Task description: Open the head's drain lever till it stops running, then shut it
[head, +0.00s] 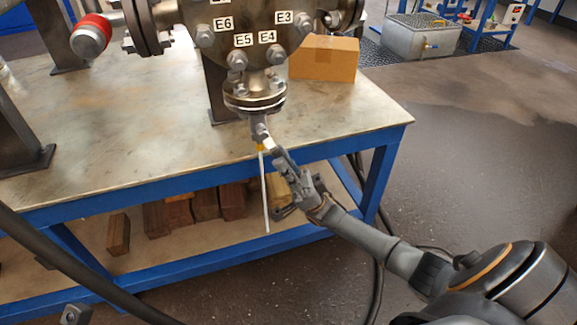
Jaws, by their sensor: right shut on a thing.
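The flanged vessel head (252,22) carries bolts tagged E3, E4, E5 and E6. A short flanged drain (254,96) hangs below it, with a small valve (259,130) at its lower end. A bit of yellow, apparently the drain lever (261,147), shows at the valve. My right gripper (271,148) comes in from the lower right and is shut on the lever, whose grip is mostly hidden by the fingers. A thin pale stream (265,195) runs down from the valve, in front of the table's edge. My left gripper is not in view.
The vessel stands on a metal table (130,135) with a blue frame. A cardboard box (324,58) sits behind the drain at right. Wooden blocks (205,202) lie on the lower shelf. A red-ended pipe (91,35) is at upper left.

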